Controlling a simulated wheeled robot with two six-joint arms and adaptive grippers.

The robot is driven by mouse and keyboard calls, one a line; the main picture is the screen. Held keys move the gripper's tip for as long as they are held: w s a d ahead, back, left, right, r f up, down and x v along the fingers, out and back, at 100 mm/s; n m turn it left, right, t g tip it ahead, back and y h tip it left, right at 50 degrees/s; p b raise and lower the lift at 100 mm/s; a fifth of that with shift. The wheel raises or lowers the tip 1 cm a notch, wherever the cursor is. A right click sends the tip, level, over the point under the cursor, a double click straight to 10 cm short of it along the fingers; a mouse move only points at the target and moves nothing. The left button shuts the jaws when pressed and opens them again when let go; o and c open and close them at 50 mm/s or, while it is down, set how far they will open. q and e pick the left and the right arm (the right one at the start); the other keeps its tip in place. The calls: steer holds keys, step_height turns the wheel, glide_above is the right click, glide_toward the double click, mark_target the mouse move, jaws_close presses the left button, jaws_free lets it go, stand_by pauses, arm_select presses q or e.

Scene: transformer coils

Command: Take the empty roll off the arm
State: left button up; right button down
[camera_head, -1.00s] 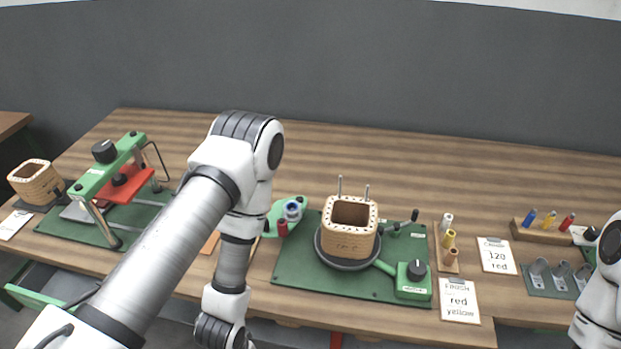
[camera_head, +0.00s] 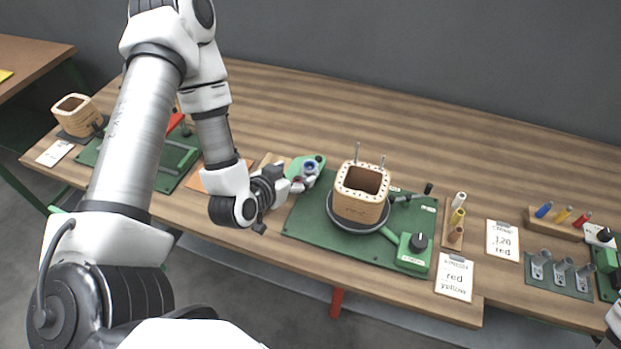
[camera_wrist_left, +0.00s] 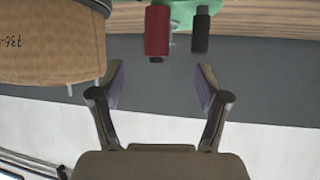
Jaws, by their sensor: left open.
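A green holder (camera_head: 318,162) stands left of the winding board, with a grey-blue ring (camera_head: 310,168) on top. In the left wrist view a dark red roll (camera_wrist_left: 157,30) and a black cylinder (camera_wrist_left: 200,33) hang from the green holder (camera_wrist_left: 183,12). I cannot tell whether the red roll is bare. My left gripper (camera_head: 282,190) is beside the holder, at its left front. In the left wrist view the gripper (camera_wrist_left: 157,85) is open and empty. The red roll is beyond the fingertips, roughly in line with the gap, apart from them.
A wooden coil former (camera_head: 360,193) sits on the turntable of the green board (camera_head: 310,222), close right of my left gripper; it also shows in the left wrist view (camera_wrist_left: 50,45). The table's back is clear.

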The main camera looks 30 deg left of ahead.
mark_target(307, 169)
arm_select(q)
steer(key=shift+p+x, duration=0.8)
steer(key=shift+p, duration=0.1)
steer(key=p+x, duration=0.2)
steer(key=x, duration=0.3)
steer(key=shift+w+f, duration=0.2)
steer(key=shift+f, duration=0.1)
steer(key=shift+w+a+f, duration=0.1)
steer(key=shift+f, duration=0.05)
steer(key=c, duration=1)
arm_select(e)
step_height(307, 169, up, 2)
steer(key=shift+r, duration=0.2)
